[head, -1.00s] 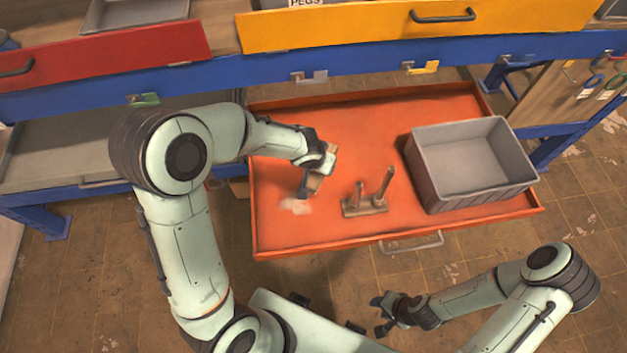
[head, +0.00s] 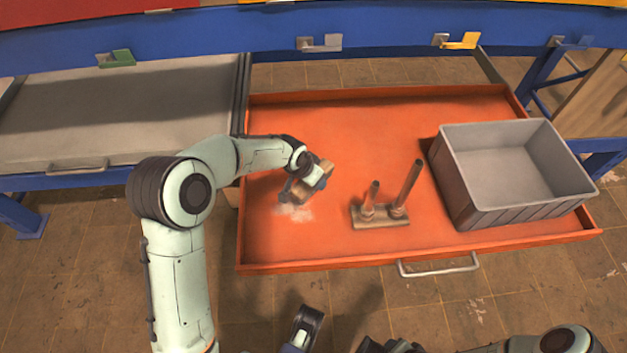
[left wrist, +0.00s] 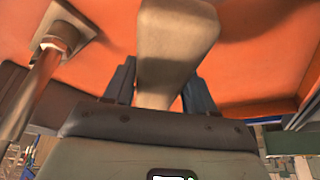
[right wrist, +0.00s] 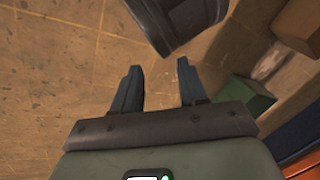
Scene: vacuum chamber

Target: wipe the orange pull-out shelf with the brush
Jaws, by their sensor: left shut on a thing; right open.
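The orange pull-out shelf (head: 330,245) is a shallow tray drawn out below a blue frame. My left gripper (head: 300,188) is over its left part, shut on the brush (head: 313,182), a wooden block-like piece. The brush also shows between the fingers in the left wrist view (left wrist: 170,60). A pale, dusty patch (head: 296,212) lies on the shelf just below the brush; I cannot tell whether the bristles touch it. My right gripper (right wrist: 155,90) is open and empty above the tiled floor, in front of the shelf.
A grey bin (head: 475,210) fills the shelf's right side. A grey shelf (head: 110,130) lies to the left. The orange surface behind the brush is clear.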

